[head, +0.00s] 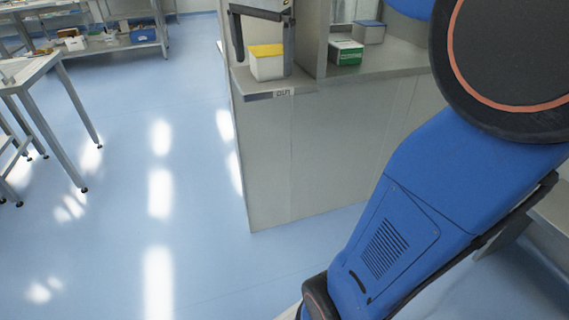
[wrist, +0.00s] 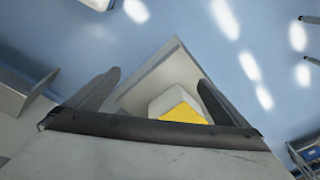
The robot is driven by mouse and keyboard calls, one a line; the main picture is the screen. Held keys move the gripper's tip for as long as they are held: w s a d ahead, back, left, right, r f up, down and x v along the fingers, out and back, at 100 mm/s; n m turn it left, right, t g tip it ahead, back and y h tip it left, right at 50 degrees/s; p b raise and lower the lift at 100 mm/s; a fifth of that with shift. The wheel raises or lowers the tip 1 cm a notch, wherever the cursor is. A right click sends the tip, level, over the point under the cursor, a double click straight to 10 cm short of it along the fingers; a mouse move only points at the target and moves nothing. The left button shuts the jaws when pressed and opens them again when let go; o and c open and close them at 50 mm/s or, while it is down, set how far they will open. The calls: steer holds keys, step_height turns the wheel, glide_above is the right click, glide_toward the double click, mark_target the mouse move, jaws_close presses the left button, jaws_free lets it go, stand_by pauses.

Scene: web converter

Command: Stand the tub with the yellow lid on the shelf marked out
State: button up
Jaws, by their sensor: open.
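The white tub with the yellow lid (head: 267,67) stands upright on the corner shelf (head: 300,84), whose front edge bears a label that seems to read OUT (head: 283,93). My gripper (head: 263,55) is open at the tub, with one finger to its left and the other at its right. In the wrist view the tub (wrist: 170,101) shows between the open fingers of my gripper (wrist: 159,77), nearer the right finger. The gripper body hides part of the lid there. I cannot tell whether a finger touches the tub.
An upright panel (head: 311,40) stands right of the tub. Beyond it are a green-and-white box (head: 346,52) and a grey-lidded tub (head: 369,32) on the counter. A metal table (head: 30,72) stands at the left. The blue floor between is clear.

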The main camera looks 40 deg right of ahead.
steer(key=s+a+f+n+t, duration=0.1)
steer(key=s+a+f+n, duration=0.1)
steer(key=s+f+n, duration=0.2)
steer(key=s+a+f+n+t, duration=0.1)
steer(key=s+a+f+n, duration=0.2)
steer(key=s+f, duration=0.6)
steer(key=s+a+f+n+t+y, duration=0.1)
steer(key=s+a+f+n, duration=0.2)
steer(key=s+f+n, duration=0.3)
step_height(320, 180, down, 5)
steer(key=shift+s+r, duration=0.2)
steer(key=shift+s, duration=0.4)
steer(key=shift+d, duration=0.1)
